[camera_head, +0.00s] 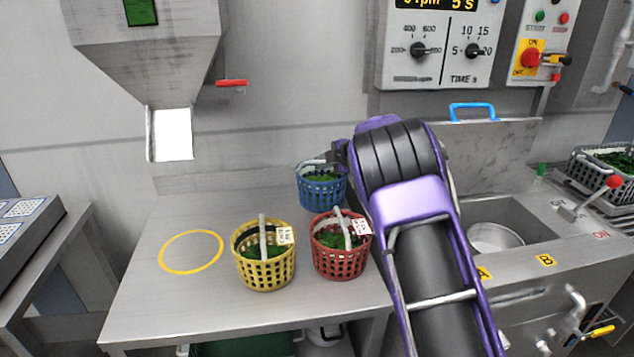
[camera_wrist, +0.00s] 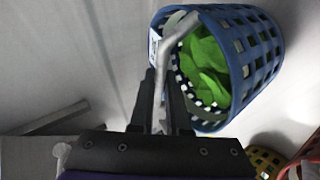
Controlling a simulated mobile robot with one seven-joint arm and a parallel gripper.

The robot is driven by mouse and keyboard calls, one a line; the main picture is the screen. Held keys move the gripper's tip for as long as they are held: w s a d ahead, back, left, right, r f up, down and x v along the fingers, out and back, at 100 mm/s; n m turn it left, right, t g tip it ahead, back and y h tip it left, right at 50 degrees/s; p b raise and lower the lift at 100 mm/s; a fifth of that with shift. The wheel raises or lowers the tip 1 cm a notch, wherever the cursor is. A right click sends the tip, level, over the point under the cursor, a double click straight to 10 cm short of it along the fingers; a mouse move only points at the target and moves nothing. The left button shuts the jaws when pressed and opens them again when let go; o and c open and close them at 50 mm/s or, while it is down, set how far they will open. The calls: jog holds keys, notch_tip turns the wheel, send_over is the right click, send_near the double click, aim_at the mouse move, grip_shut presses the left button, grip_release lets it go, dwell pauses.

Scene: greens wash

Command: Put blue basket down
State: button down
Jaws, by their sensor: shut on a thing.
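The blue basket (camera_head: 322,190) holds green leaves and is at the back of the steel table, behind the red basket. My gripper (camera_head: 328,160) is at its top, partly hidden by my arm. In the wrist view my gripper (camera_wrist: 163,105) is shut on the light handle of the blue basket (camera_wrist: 262,55). The basket looks tilted in that view. I cannot tell whether its base touches the table.
A yellow basket (camera_head: 264,268) and a red basket (camera_head: 341,262), both with greens, stand in front. A yellow ring (camera_head: 191,232) marks bare table at left. A hopper (camera_head: 145,40) hangs above. A sink (camera_head: 505,212) lies at right.

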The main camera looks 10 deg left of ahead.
aim_at(322, 175)
notch_tip(322, 175, down, 4)
jog(key=shift+f+b, duration=0.1)
jog(key=shift+b, duration=0.45)
jog(key=c, duration=0.9)
grip_release()
jog(key=shift+f, duration=0.15)
jog(key=p+v, duration=0.1)
jog(key=v, duration=1.1)
